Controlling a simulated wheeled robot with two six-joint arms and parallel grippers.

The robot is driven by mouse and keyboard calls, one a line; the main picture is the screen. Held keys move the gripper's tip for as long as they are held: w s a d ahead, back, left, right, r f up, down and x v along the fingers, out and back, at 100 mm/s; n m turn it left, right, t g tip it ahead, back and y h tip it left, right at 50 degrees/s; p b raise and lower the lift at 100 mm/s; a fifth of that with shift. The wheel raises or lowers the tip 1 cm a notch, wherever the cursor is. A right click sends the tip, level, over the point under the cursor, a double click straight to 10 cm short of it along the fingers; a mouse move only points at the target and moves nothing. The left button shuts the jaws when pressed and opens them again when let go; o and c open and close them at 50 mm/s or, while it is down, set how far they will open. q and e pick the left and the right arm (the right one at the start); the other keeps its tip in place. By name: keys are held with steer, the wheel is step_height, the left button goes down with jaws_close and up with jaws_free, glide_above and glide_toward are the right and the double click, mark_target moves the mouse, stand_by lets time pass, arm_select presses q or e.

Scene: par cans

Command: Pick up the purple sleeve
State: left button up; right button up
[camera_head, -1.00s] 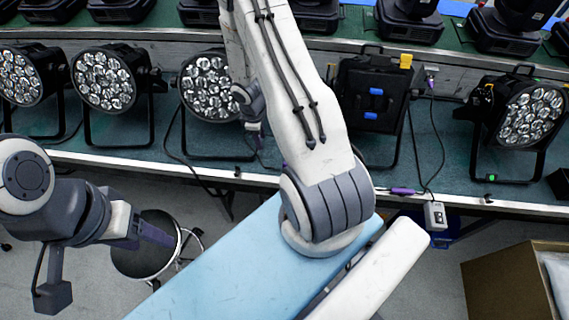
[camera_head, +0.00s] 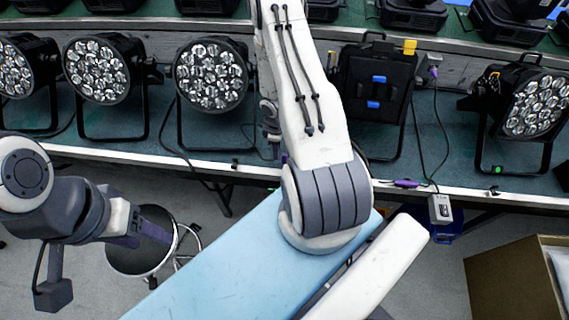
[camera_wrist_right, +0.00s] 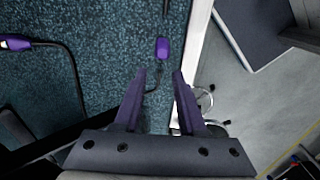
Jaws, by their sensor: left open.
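A small purple sleeve (camera_wrist_right: 162,48) lies on the blue-green table top in the right wrist view, near the pale table edge. My right gripper (camera_wrist_right: 159,74) is open, its two purple-grey fingers apart, with the sleeve just beyond the fingertips and roughly in line with the gap. A thin dark cable runs near the sleeve. In the head view a bit of purple (camera_head: 284,158) shows beside my right arm, which hides most of that spot; I cannot tell if it is the same sleeve. My left gripper (camera_head: 152,234) is open and empty over the floor, in front of the table.
Black par cans (camera_head: 212,75) stand along the table. Another purple connector (camera_wrist_right: 15,43) lies on a cable at the left of the wrist view. A stool (camera_head: 140,258) and a cardboard box (camera_head: 510,280) stand in front.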

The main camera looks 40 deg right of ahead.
step_height(320, 180, down, 5)
steer(key=b, duration=0.5)
steer(key=shift+s+d, duration=0.1)
steer(key=shift+s, duration=0.05)
jaws_close()
